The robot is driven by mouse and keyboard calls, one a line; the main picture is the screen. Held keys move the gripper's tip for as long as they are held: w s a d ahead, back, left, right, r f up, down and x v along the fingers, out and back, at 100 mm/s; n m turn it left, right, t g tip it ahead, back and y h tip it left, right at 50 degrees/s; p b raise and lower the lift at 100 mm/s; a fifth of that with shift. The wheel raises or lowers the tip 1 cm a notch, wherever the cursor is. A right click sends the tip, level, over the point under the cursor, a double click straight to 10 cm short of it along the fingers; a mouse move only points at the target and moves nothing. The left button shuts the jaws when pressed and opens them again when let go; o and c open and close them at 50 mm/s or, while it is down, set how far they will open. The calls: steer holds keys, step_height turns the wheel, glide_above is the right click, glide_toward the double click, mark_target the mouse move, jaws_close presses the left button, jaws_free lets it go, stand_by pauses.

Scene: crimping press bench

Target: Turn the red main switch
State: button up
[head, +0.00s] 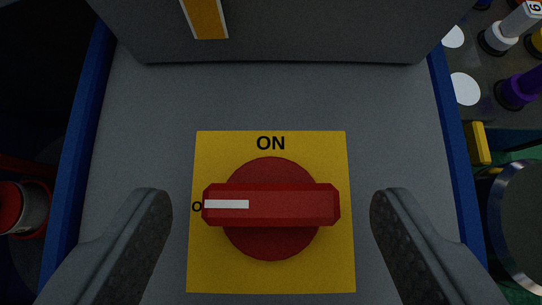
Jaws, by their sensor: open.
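The red main switch (271,207) sits on a yellow square plate (216,268) in the middle of the head view. Its handle bar lies horizontally, and the white mark on it points left, toward a partly covered label that starts with "O". The word "ON" is printed above the knob. My gripper (271,212) is open, with one dark padded finger on each side of the handle's ends. A gap shows between each finger and the handle in this view; I cannot tell how far above the plate the fingertips are.
The plate is on a grey panel (140,115) with blue side edges (452,110). A grey block (300,30) with a yellow-orange stripe stands above it. A round metal part (520,220) is at right, a red-and-grey one (30,208) at left.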

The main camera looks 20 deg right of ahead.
steer(key=shift+w+d+f, duration=0.1)
steer(key=shift+w+f, duration=0.35)
steer(key=c, duration=1)
steer(key=shift+o, duration=0.2)
steer(key=shift+m+g+h, duration=0.4)
steer(key=shift+m+h, duration=0.7)
steer(key=shift+m, duration=0.4)
steer(key=shift+c, duration=0.2)
steer(key=o, duration=1)
